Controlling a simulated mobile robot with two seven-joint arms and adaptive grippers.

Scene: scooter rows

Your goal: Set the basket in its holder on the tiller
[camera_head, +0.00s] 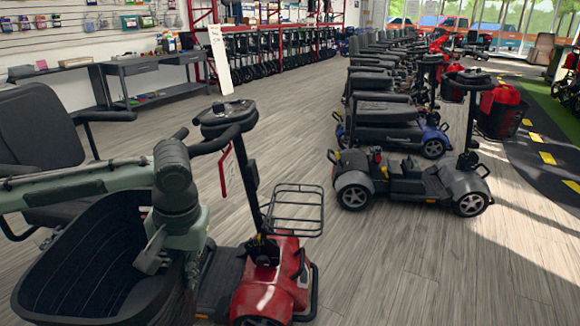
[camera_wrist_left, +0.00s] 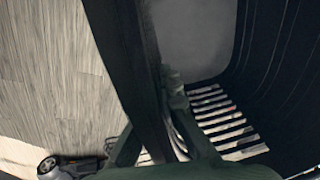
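The black basket (camera_head: 75,262) hangs in the lower left of the head view, in front of the red scooter. My left gripper (camera_head: 152,258) is at its right-hand wall, with a finger showing against the inside. In the left wrist view the gripper (camera_wrist_left: 155,125) straddles the basket wall (camera_wrist_left: 128,70) and seems shut on it; the slatted basket floor (camera_wrist_left: 225,120) shows beyond. The wire holder (camera_head: 295,210) is on the front of the scooter's tiller (camera_head: 245,165), empty, to the right of the basket and apart from it. My right gripper is not in view.
The red scooter (camera_head: 275,285) has a black seat (camera_head: 40,135) at left. A grey scooter (camera_head: 410,185) stands at right, with more in a row behind. A white tag (camera_head: 220,60) rises by the tiller head. The floor (camera_head: 400,270) right of the holder is clear.

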